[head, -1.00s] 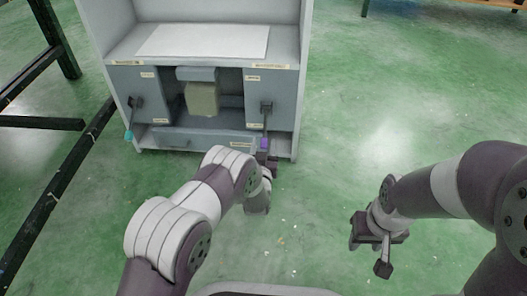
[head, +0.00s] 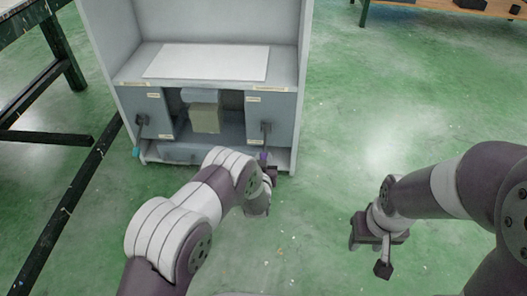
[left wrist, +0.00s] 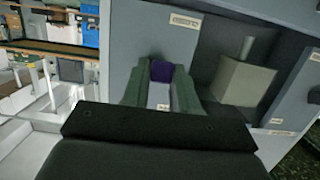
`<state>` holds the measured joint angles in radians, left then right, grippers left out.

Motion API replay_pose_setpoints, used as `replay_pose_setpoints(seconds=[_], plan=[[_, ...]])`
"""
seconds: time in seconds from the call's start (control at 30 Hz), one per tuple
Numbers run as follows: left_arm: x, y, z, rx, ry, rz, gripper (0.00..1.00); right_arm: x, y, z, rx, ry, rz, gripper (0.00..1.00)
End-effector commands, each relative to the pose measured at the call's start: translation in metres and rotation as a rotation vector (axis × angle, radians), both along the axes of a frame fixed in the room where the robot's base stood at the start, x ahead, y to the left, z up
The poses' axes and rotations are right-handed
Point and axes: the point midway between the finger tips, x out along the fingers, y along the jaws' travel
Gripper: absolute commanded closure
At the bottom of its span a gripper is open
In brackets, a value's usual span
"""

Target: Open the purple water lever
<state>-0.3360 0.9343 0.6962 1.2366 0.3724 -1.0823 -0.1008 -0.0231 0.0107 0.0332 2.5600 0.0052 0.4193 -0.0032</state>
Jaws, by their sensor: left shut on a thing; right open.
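The purple lever (head: 263,157) hangs down from a dark mount on the right front panel of the grey cabinet (head: 292,110). My left gripper (head: 268,175) is at its lower end, partly hidden behind my own arm. In the left wrist view the purple lever end (left wrist: 160,70) lies between the two fingers of my left gripper (left wrist: 160,88), which is shut on it. My right gripper (head: 380,236) is open and empty above the floor at the right, apart from the cabinet.
A teal-tipped lever (head: 137,151) hangs from the cabinet's left panel. A beige block (head: 205,119) sits in the middle opening. A white sheet (head: 207,62) lies on the shelf above. A dark metal frame (head: 62,140) stands at the left. The green floor right of the cabinet is clear.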

Motion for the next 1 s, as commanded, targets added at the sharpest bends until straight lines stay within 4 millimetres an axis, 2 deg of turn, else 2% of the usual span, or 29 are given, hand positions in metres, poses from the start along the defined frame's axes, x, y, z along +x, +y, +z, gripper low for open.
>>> replay_pose_setpoints(seconds=[0.03, 0.1, 0.4, 0.63, 1.0], plan=[[-0.002, 0.000, 0.019, 0.001, 0.038, 0.000, 1.00, 0.000, 0.000, 0.026, 0.000, 0.000, 0.000, 0.57], [-0.003, 0.000, 0.024, 0.001, 0.091, 0.000, 1.00, 0.000, 0.000, 0.041, 0.000, 0.000, 0.000, 0.57], [-0.004, 0.000, 0.042, 0.001, 0.283, -0.001, 1.00, 0.000, 0.000, 0.087, 0.000, 0.000, 0.000, 0.57], [-0.002, 0.000, 0.049, 0.001, 0.366, -0.001, 1.00, 0.000, 0.000, 0.102, 0.000, 0.000, 0.000, 0.57], [-0.002, 0.000, 0.048, 0.002, 0.396, -0.001, 1.00, 0.000, 0.000, 0.105, 0.000, 0.000, 0.000, 0.57]])
